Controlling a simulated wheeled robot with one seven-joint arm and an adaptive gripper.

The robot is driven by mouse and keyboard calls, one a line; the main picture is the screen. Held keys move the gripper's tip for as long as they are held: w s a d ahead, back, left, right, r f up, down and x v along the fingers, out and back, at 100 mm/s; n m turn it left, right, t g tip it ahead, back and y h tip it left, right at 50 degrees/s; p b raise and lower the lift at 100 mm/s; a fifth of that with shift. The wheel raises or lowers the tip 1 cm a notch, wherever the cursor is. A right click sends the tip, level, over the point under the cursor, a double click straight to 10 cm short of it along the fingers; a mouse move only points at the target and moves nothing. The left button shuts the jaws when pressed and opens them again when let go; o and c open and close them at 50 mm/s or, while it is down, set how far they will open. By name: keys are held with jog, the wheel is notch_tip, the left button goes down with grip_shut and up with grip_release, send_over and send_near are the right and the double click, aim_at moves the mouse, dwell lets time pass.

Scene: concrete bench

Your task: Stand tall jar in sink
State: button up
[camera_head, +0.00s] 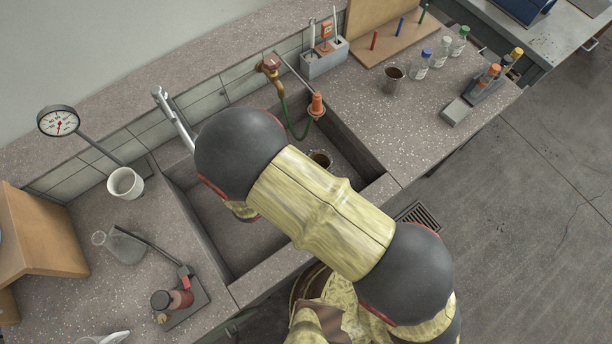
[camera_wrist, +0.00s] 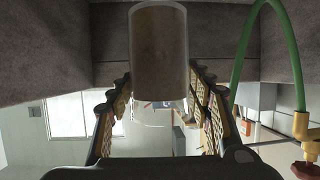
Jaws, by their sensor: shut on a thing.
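The tall jar (camera_wrist: 158,52), a clear cylinder with brown contents, stands out between the finger ends of my gripper (camera_wrist: 160,92) in the wrist view. The gripper is shut on it. In the head view, a round rim with dark contents (camera_head: 320,158) shows just past my arm, inside the sink (camera_head: 238,250); it looks like the same jar. My arm hides the gripper and most of the jar there. I cannot tell whether the jar touches the sink floor.
A green hose (camera_head: 288,122) hangs from the brass tap (camera_head: 268,66) close by the jar; the hose also shows in the wrist view (camera_wrist: 245,50). A metal tap (camera_head: 172,115) stands behind the sink. A cup (camera_head: 392,80) and several bottles stand at right. The sink's near left is clear.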

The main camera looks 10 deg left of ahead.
notch_tip(320, 180, down, 9)
jog(key=b, duration=0.3)
jog(key=shift+f, duration=0.1)
jog(key=shift+f, duration=0.15)
jog(key=o, duration=1.3)
jog(key=shift+c, duration=0.2)
jog(key=shift+r, duration=0.2)
jog(key=p+v, duration=0.3)
jog(key=v, duration=0.9)
